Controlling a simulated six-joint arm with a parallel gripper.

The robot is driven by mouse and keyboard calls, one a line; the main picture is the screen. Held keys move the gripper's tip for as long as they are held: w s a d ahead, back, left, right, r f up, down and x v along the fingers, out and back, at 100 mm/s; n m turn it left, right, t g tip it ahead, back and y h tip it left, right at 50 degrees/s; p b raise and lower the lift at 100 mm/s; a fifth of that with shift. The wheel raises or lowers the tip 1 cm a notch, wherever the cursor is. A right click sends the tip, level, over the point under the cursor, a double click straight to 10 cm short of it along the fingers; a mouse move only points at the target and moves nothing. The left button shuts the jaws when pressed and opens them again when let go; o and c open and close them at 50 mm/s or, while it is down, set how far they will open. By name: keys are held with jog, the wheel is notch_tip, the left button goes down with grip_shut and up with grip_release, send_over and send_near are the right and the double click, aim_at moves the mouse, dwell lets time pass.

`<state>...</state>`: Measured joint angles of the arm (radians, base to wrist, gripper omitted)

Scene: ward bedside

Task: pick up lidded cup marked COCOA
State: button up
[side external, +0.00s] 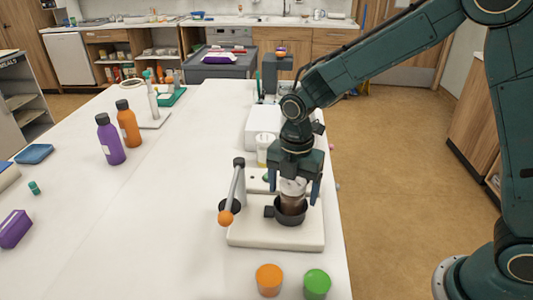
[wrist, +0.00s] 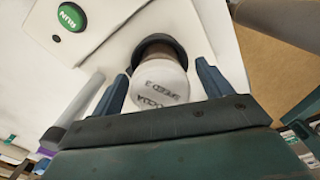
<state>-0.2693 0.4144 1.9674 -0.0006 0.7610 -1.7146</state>
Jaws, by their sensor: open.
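The lidded cup (side external: 291,188) has a white lid and a brown body. It stands upright in a dark round holder (side external: 291,216) on a white base plate (side external: 250,238). In the wrist view its lid (wrist: 160,84) carries dark lettering, seen upside down, that seems to read COCOA with a second line. My gripper (side external: 292,200) points down over the cup. In the wrist view the two fingers of my gripper (wrist: 160,75) are apart, one on each side of the lid, with gaps showing. The cup's lower part is hidden in the holder.
A green RUN button (wrist: 72,17) is on the same plate. Purple (side external: 110,139) and orange (side external: 128,124) bottles stand at left. The table's middle is clear.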

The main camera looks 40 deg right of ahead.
jog(key=shift+f, duration=0.35)
jog(key=c, duration=1.2)
jog(key=shift+r, duration=0.1)
notch_tip(320, 180, up, 20)
dwell(0.7)
